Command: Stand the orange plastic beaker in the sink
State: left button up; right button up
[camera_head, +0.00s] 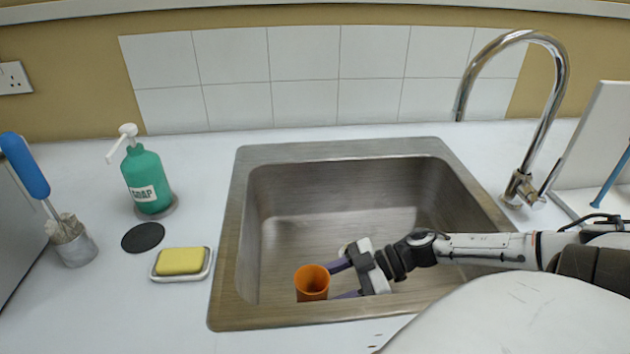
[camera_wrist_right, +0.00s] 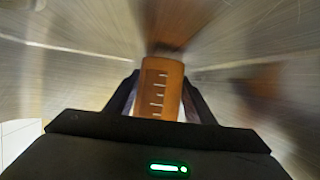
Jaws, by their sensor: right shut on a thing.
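The orange plastic beaker (camera_head: 312,283) is upright inside the outline of the steel sink (camera_head: 300,225), near its front left. My right gripper (camera_head: 340,279) reaches in from the right and is shut on the beaker. In the right wrist view the beaker (camera_wrist_right: 160,88) sits between the two fingers (camera_wrist_right: 160,98), with its white graduation marks facing the camera. I cannot tell whether its base touches the sink floor. My left gripper is not in view.
A chrome tap (camera_head: 520,185) stands at the sink's right. A green soap bottle (camera_head: 147,180), a black disc (camera_head: 143,237) and a yellow sponge (camera_head: 180,261) on a dish are left of the sink. A brush (camera_head: 28,170) stands in a holder at far left. The rest of the basin looks empty.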

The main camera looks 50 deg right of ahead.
jog(key=shift+f, duration=0.45)
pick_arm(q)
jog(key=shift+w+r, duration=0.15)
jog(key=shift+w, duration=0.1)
pick_arm(e)
jog(key=o, duration=1.1)
jog(key=shift+r, duration=0.15)
jog(key=shift+s+d+r, duration=0.1)
jog(key=shift+r, duration=0.1)
jog(key=p+v, duration=0.2)
jog(key=v, duration=0.4)
jog(key=shift+s+d, duration=0.1)
jog(key=shift+s+d+r, duration=0.1)
jog(key=shift+s+d, duration=0.05)
jog(key=shift+d, duration=0.05)
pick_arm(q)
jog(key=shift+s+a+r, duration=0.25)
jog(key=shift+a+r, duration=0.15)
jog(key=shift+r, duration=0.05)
pick_arm(e)
jog(key=shift+d, duration=0.15)
